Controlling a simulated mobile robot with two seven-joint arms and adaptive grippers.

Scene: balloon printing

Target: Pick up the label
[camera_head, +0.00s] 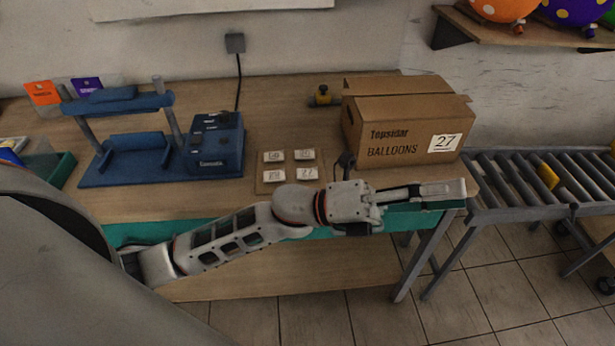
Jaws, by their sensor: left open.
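Several small white number labels (307,174) lie in two rows on a thin brown board (264,187) on the table. The front right one appears to read 27. A white label (444,143) reading 27 is also on the front of the cardboard box (385,135). My left gripper (455,190) is open and empty, pointing right at the table's front edge, below the box. Its wrist passes just in front of the label board, and the fingers are to the right of the labels, apart from them. My right gripper is not in view.
A blue press machine (215,145) stands on the table left of the labels. A roller conveyor (530,180) with a yellow item (547,176) adjoins the table on the right. A balloon shelf (530,30) hangs at upper right.

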